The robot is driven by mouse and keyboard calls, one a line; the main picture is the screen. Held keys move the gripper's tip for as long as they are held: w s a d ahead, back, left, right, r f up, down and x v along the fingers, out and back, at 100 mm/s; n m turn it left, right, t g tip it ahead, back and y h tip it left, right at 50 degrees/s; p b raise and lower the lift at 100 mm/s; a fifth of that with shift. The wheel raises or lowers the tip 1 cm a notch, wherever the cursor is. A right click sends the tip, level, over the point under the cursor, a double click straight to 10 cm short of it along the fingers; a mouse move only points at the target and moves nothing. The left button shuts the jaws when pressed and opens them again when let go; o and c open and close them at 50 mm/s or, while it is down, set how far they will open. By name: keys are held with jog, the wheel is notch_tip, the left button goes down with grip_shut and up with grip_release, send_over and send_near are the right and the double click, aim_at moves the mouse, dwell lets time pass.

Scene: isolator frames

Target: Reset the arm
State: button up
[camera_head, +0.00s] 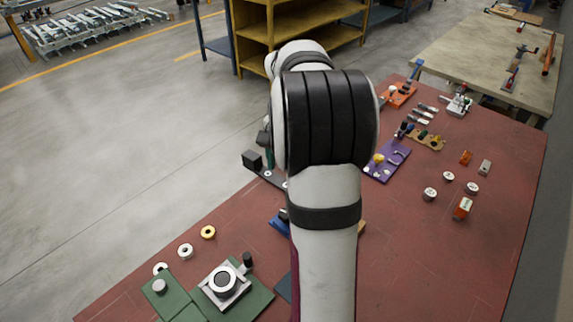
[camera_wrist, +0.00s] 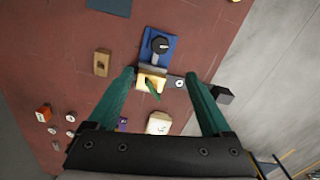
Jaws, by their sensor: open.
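My gripper (camera_wrist: 160,75) shows in the wrist view as two green fingers, spread wide apart with nothing held between them. It hangs above the red table (camera_wrist: 60,30). Beyond and between the fingertips is a blue plate (camera_wrist: 169,42) with a black knob and a tan block (camera_wrist: 151,80) at its near end. A slim green piece lies over the tan block; I cannot tell what it is. In the head view my white arm covers the middle of the table and hides most of the gripper.
A black block (camera_head: 252,160) stands left of my arm. A purple plate (camera_head: 387,162) and several small parts lie to the right. A green fixture (camera_head: 260,300) and several rings are at the lower left. A wooden block (camera_wrist: 102,62) lies left of the fingers. Shelving (camera_head: 300,20) stands behind.

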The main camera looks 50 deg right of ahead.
dwell(0.3)
jog(key=s+a+r+n, duration=0.1)
jog(key=s+a+n, duration=0.15)
jog(key=a, duration=0.55)
jog(key=s+a+r+n+y, duration=0.1)
jog(key=s+a+n, duration=0.15)
jog(key=a, duration=0.55)
jog(key=s+a+r+n, duration=0.2)
jog(key=s+a, duration=0.1)
jog(key=a, duration=0.6)
jog(key=s+a+f+n, duration=0.3)
jog(key=s+a, duration=0.3)
jog(key=s, duration=0.3)
jog(key=shift+a+f+y, duration=0.25)
jog(key=shift+y, duration=0.15)
